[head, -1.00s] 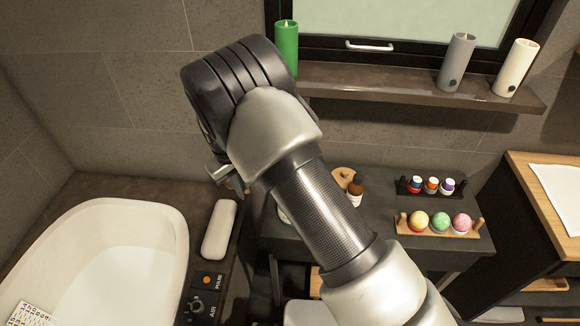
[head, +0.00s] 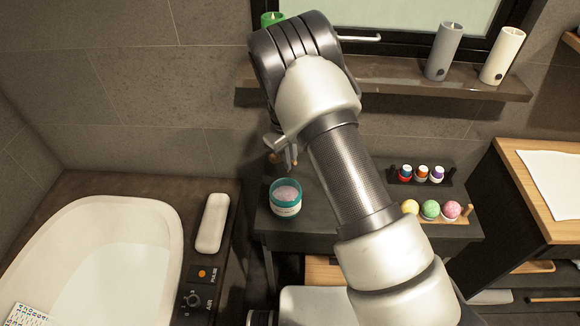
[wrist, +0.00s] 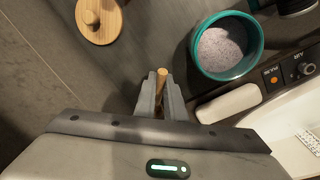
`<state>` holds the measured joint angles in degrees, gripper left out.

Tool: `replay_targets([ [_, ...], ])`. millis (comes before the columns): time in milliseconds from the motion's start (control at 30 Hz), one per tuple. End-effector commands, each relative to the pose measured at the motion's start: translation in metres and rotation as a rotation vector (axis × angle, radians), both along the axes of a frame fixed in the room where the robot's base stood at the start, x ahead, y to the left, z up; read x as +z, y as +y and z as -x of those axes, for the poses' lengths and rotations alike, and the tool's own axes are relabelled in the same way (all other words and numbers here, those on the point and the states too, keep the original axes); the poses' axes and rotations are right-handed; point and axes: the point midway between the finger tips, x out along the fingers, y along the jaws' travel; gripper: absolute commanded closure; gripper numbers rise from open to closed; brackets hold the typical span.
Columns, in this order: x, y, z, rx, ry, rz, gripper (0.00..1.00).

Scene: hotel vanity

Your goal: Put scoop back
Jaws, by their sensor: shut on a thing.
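My gripper (wrist: 161,95) is shut on a thin wooden piece, seemingly the handle of the scoop (wrist: 162,76). The rest of the scoop is hidden or too small to make out. In the head view my gripper (head: 284,158) is above the far side of the jar (head: 285,209). The jar is open, with a teal rim and pale grainy salts (head: 286,193) inside. In the wrist view the jar (wrist: 254,48) is right of and beyond the fingertips, and apart from them. A round wooden lid with a knob (wrist: 107,33) lies at the upper left there.
A dark table (head: 268,228) carries the jar, a rack of small bottles (head: 422,174) and a rack of bath balls (head: 430,209). The bathtub (head: 60,240) and a white cushion (head: 212,223) are to the left. A shelf with candles (head: 442,52) runs behind my arm.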

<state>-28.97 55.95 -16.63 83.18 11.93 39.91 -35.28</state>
Motion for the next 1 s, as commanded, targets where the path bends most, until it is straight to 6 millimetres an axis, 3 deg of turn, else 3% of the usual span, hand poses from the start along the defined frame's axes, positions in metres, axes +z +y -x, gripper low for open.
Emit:
replay_targets([
  [300,-0.034,-0.001,0.000,0.001,0.000,0.001,1.00],
  [600,-0.037,0.000,0.000,0.000,0.000,0.000,1.00],
  [633,-0.037,0.000,0.000,0.000,-0.001,0.001,0.87],
  [733,-0.036,0.000,0.000,0.000,0.000,0.000,0.72],
  [1000,-0.035,0.000,0.000,0.000,0.000,0.000,0.72],
])
